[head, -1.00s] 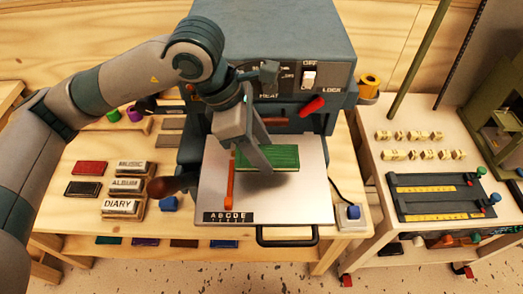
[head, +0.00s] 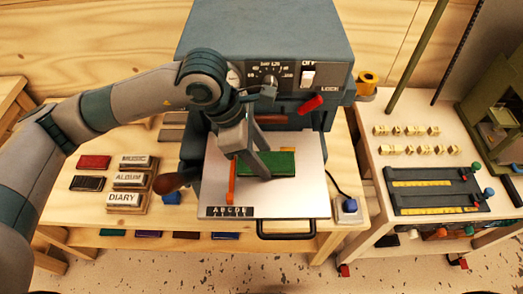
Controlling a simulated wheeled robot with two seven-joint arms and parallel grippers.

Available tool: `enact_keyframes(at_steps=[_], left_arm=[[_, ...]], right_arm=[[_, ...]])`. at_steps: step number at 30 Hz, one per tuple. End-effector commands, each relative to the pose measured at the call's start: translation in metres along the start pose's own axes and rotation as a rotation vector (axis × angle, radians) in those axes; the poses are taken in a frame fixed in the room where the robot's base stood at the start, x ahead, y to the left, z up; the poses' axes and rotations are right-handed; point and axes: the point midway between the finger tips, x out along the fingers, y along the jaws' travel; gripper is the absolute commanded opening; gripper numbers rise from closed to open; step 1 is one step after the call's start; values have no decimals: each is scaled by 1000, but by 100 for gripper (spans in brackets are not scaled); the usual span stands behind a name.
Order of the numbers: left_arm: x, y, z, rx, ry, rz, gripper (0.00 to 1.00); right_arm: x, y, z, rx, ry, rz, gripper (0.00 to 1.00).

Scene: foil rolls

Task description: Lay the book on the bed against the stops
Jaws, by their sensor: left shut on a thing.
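A green book (head: 281,163) is over the grey metal bed (head: 300,195) of the blue-grey press, near the bed's middle. My left gripper (head: 262,172) comes down from above and is shut on the book at its left part. I cannot tell whether the book touches the bed. An orange stop (head: 231,182) runs along the bed's left side, just left of the book. Another orange piece (head: 288,149) shows behind the book, mostly hidden by it. My right gripper is not in view.
The press body (head: 265,50) rises behind the bed, with a red lever (head: 310,105). Stamp blocks (head: 125,198) stand on the table at left. A cart (head: 435,195) with type pieces stands further right.

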Motion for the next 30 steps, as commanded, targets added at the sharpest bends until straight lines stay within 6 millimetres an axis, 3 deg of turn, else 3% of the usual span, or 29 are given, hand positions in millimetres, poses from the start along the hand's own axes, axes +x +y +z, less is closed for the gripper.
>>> enact_keyframes(at_steps=[10, 11, 13, 28, 30], left_arm=[[3, 0, -1, 0, -1, 1, 23], [3, 0, -1, 0, -1, 1, 49], [2, 0, -1, 0, 0, 1, 65], [-2, 0, 1, 0, 0, 0, 65], [-6, 1, 0, 1, -2, 3, 65]], right_arm=[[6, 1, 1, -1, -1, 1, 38], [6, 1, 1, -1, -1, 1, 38], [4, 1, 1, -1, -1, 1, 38], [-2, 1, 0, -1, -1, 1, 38], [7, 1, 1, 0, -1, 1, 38]])
